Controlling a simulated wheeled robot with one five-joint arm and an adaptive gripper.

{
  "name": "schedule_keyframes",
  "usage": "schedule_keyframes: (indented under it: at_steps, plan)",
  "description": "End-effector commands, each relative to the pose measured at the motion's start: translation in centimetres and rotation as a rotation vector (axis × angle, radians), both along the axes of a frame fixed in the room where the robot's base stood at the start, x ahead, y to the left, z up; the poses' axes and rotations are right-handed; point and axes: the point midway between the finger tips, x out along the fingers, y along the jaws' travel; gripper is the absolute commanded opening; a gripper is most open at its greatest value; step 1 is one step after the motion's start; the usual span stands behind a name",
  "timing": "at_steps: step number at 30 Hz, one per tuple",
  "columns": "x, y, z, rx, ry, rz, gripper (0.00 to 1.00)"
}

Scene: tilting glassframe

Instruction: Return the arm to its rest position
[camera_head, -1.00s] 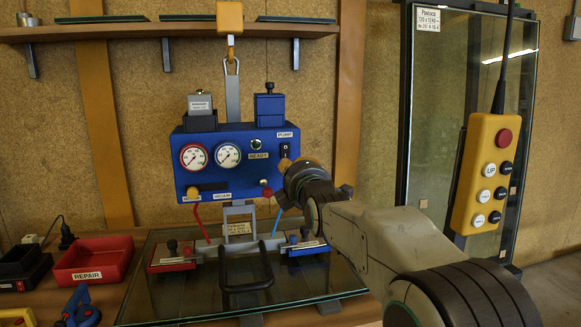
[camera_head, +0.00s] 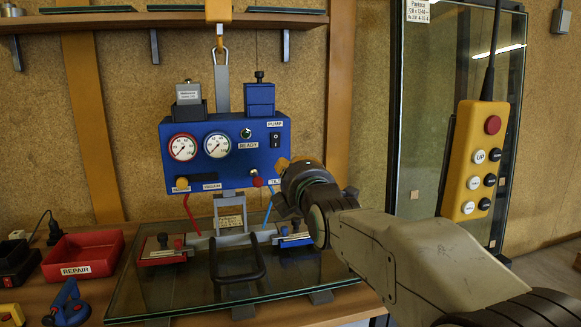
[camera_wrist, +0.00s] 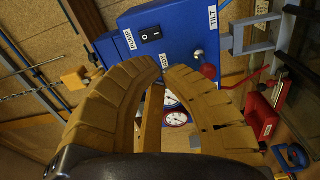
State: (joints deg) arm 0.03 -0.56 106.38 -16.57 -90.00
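My gripper (camera_head: 284,164) is in front of the lower right part of the blue control box (camera_head: 222,157), partly covering that corner. In the wrist view, its two ochre fingers (camera_wrist: 164,70) curve toward each other with a gap between their tips. Nothing is held between them. The box's rocker switch (camera_wrist: 151,34), red knob (camera_wrist: 208,71) and TILT label (camera_wrist: 213,17) show beyond the fingers. My arm reaches from the lower right of the head view toward the box. I cannot tell the exact distance between fingertips and box.
A glass pane (camera_head: 130,300) lies on the bench beneath the box, with a black handle (camera_head: 238,277) above it. A red REPAIR bin (camera_head: 82,268) is at left. A yellow pendant (camera_head: 474,165) hangs at right, before a standing glass panel (camera_head: 420,110).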

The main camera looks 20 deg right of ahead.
Motion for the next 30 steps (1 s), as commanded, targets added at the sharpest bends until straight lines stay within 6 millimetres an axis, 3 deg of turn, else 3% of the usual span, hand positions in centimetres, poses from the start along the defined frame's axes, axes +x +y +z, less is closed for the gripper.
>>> schedule_keyframes:
  at_steps: [5,10,14,17,20,23,27,30]
  plan:
    - [0.0,0.0,0.0,0.041,0.0,0.001,0.0]
    - [0.0,0.0,-1.4,0.242,0.06,-0.004,0.0]
    - [-0.4,0.0,-5.0,0.499,0.204,-0.046,0.0]
    - [-1.7,0.0,-9.7,0.711,0.369,-0.129,0.0]
    - [-4.3,0.0,-15.4,0.91,0.551,-0.266,0.0]
    - [-8.3,0.0,-20.9,1.075,0.724,-0.448,0.0]
    - [-15.9,0.0,-26.5,1.233,0.916,-0.737,0.0]
    - [-21.9,0.0,-29.0,1.287,1.018,-0.933,0.0]
